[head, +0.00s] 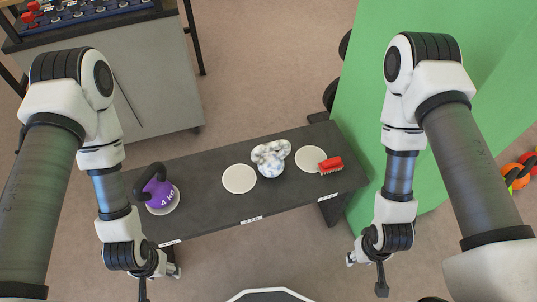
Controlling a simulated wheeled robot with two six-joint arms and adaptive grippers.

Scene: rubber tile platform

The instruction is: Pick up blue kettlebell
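A purple kettlebell (161,193) with a dark handle and "4 KG" on it stands on a white disc at the left of the dark platform (205,178). A white kettlebell with blue-grey marbling (271,160) stands right of the platform's middle. No plainly blue kettlebell shows. My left gripper (160,281) is in front of the platform's left end, below the purple kettlebell in the picture, with its fingers apart and nothing seen between them. My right gripper (367,275) is at the front right, off the platform, with its fingers apart and empty.
White discs (239,179) (311,158) lie bare on either side of the marbled kettlebell. A red brush (331,165) lies at the right disc's edge. A grey cabinet (150,85) stands behind left, a green panel (450,130) right. Orange balls (514,171) lie far right.

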